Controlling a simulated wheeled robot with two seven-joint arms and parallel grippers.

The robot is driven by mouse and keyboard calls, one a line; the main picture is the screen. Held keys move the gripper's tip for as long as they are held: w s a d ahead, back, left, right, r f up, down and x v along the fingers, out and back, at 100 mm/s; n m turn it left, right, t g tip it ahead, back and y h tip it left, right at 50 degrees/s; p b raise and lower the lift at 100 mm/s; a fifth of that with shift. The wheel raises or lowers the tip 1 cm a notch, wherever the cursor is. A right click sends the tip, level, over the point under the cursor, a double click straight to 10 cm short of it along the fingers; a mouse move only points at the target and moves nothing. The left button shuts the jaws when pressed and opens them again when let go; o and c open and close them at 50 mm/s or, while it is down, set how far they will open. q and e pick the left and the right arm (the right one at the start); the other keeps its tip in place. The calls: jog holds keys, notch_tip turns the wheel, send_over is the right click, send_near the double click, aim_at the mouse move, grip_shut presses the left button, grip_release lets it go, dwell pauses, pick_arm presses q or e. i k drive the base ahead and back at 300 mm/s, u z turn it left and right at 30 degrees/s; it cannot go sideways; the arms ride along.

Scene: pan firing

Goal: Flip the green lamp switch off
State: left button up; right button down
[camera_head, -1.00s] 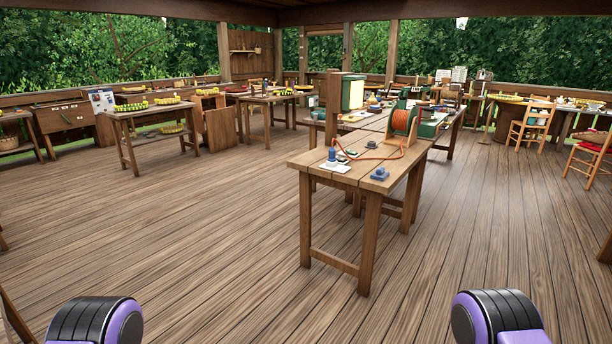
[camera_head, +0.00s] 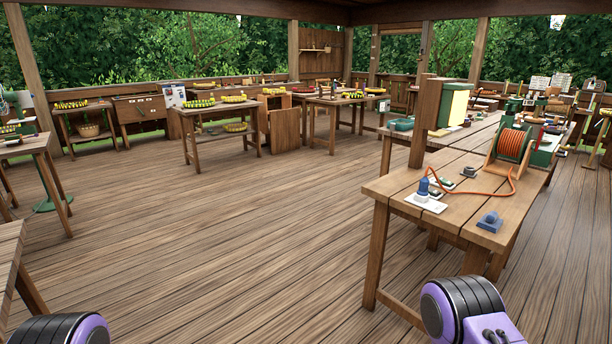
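A wooden workbench (camera_head: 395,194) stands right of centre. On a post at its left side is a green box with a glowing pale yellow front (camera_head: 453,107), which looks like a lamp. On the near end lie a white plate with a blue plug-like piece (camera_head: 424,188), small dark switch-like pieces (camera_head: 442,184), a dark block (camera_head: 468,172) and a blue-grey block (camera_head: 489,222). I cannot tell which of these is the green lamp switch. Only purple and black parts of my arms show at the bottom edge; neither gripper is in view.
An orange cable reel (camera_head: 512,144) stands on the bench, its cable running to the near end. A table edge (camera_head: 10,255) is close at the left. Tables with yellow-filled trays (camera_head: 200,106) line the back. The wooden floor (camera_head: 220,240) between is clear.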

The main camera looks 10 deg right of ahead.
aim_at(442, 180)
jog(key=z, duration=0.4)
jog(key=i, duration=1.25)
jog(key=z, duration=0.4)
jog(key=i, duration=0.75)
jog(key=z, duration=0.05)
